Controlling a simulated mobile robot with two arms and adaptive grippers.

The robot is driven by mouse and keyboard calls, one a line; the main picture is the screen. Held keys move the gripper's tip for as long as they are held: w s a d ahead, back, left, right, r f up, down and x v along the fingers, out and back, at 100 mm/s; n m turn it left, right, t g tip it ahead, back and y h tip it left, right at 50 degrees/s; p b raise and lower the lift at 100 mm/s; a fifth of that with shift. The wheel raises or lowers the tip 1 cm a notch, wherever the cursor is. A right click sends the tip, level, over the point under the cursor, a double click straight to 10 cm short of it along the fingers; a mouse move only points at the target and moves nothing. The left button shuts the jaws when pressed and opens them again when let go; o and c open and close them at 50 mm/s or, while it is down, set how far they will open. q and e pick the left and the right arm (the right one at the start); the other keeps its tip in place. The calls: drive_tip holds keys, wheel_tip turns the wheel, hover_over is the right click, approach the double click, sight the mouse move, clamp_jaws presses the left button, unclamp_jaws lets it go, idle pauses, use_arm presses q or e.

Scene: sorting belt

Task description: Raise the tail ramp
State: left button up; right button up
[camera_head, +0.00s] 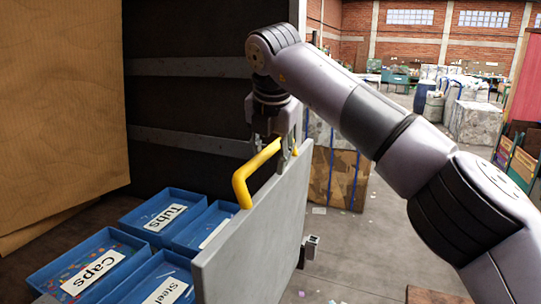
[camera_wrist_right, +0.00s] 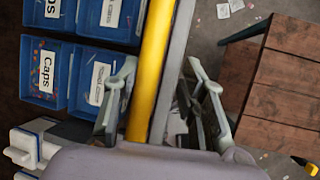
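The tail ramp (camera_head: 262,232) is a grey panel standing steeply at the open end of a dark cargo space. A yellow bar handle (camera_head: 243,184) runs along its top edge. My right gripper (camera_head: 272,152) is over the far part of the handle, pointing down. In the right wrist view, the yellow handle (camera_wrist_right: 152,70) and the ramp's grey edge (camera_wrist_right: 176,70) pass between the fingers of the right gripper (camera_wrist_right: 162,85). The fingers are spread, with gaps visible on both sides. The ramp's lower edge is hidden. My left gripper is not in view.
Blue labelled bins, including a Tubs bin (camera_head: 165,215) and a Caps bin (camera_head: 90,268), stand inside the cargo space behind the ramp. A cardboard-coloured panel (camera_head: 60,110) is at left. A bale (camera_head: 345,175) stands beyond the gripper. Open floor (camera_head: 345,255) lies right of the ramp.

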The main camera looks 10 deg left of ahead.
drive_tip(key=v, duration=1.1)
drive_tip(key=shift+r, duration=0.4)
drive_tip(key=shift+s+d, duration=0.1)
drive_tip(key=shift+s, duration=0.1)
